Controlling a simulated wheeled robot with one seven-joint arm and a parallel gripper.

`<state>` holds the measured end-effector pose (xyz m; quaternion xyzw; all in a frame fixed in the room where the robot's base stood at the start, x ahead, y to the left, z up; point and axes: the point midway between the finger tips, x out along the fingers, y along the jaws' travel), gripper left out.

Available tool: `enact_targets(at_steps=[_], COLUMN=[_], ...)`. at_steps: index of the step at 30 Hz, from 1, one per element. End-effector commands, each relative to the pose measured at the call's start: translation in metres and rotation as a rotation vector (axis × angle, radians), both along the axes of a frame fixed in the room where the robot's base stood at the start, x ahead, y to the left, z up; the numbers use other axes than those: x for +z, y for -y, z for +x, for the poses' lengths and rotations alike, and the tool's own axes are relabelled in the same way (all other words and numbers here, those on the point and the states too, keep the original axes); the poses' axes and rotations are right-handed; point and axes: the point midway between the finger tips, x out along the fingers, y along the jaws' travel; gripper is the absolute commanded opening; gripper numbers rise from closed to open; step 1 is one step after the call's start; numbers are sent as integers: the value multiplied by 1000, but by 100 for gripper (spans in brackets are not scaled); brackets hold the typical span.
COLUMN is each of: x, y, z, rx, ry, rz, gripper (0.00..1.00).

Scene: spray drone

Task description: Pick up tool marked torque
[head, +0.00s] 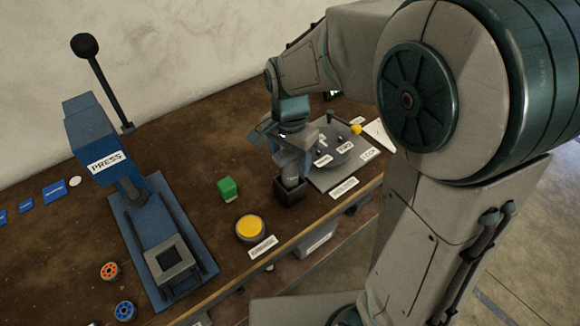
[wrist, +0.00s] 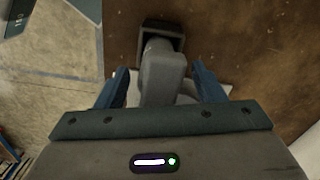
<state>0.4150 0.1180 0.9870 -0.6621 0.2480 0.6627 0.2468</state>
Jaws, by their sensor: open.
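A grey tool (head: 290,178) stands upright in a dark square holder (head: 289,194) near the table's front edge. I cannot read a torque mark on it. In the wrist view the tool (wrist: 161,76) rises from the holder (wrist: 163,30) and lies between the two blue fingers. My gripper (head: 284,150) is open above the holder, with its fingers on either side of the tool; in the wrist view the gripper (wrist: 160,86) shows gaps between both fingers and the tool. The tool's upper part is partly hidden by my gripper in the head view.
A grey plate (head: 330,180) with a round fixture and small labels is just right of the holder. A green cube (head: 228,188) and a yellow button (head: 250,228) are to the left. A blue press (head: 125,215) stands farther left. Brown tabletop between them is clear.

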Motion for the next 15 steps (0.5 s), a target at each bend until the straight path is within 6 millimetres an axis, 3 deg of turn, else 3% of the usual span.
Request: enact_targets(at_steps=[3,11,15], x=[-11,-14,-13], y=[0,0,0], z=[0,0,0], rx=[0,0,0], ry=[-1,1,1], rz=[1,1,1], gripper=[62,62,23])
